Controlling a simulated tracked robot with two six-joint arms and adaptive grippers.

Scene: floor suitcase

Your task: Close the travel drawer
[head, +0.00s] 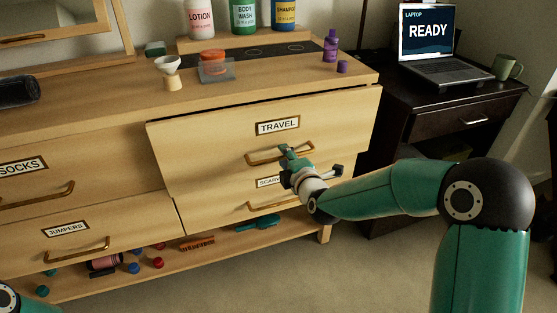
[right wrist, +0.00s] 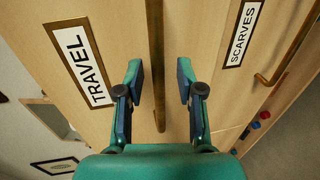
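The travel drawer (head: 205,150) is the upper right drawer of a light wooden dresser, labelled TRAVEL. It stands out from the dresser front, with a dark gap along its top edge. Its brass handle (head: 264,158) also shows as a bar in the right wrist view (right wrist: 156,50). My right gripper (head: 303,160) is at the right part of this handle. In the right wrist view my right gripper (right wrist: 160,78) is open, with one finger on each side of the bar and space between. My left gripper is not in view.
The scarves drawer (head: 225,208) is below, flush beside the jumpers drawer (head: 120,218). A dark desk (head: 450,95) with a laptop (head: 432,45) is at right. Small items lie on the bottom shelf.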

